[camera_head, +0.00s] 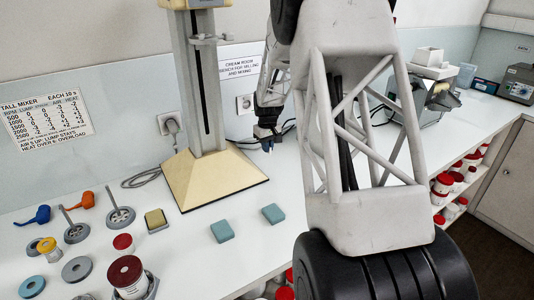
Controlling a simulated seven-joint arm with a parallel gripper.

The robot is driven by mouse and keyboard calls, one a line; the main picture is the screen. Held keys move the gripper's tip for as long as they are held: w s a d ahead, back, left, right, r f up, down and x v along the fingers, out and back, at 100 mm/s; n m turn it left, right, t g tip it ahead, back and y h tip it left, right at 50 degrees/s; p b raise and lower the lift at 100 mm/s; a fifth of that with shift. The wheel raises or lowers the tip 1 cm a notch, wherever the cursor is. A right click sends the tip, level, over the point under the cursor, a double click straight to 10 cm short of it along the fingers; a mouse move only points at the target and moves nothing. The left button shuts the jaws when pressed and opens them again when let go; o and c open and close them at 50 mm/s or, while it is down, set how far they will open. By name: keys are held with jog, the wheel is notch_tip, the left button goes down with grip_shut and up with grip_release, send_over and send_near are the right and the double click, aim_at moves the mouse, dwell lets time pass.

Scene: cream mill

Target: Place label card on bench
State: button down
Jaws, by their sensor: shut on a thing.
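My gripper (267,143) is above the white bench (205,270), close to the right of the mixer stand's base. It points down and is shut on a small pale thing, which appears to be the label card; it is too small here to make out its face or edges. The bench top below my gripper is bare white. My own arm's lattice link covers much of the bench to the right of the gripper.
The mixer stand (222,178) has a wide cream base. Two teal blocks (222,231) lie in front. Discs, jars and a red-lidded pot (126,272) crowd the left. A grey machine (420,95) stands back right. Cables run along the wall.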

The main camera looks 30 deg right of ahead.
aim_at(267, 159)
jog(key=shift+w+d, duration=0.2)
jog(key=shift+w, duration=0.3)
jog(key=shift+f, duration=0.15)
jog(key=shift+f, duration=1.6)
jog(key=shift+f, duration=0.15)
jog(key=c, duration=1.3)
grip_release()
jog(key=shift+o, duration=0.2)
notch_tip(267, 159, up, 12)
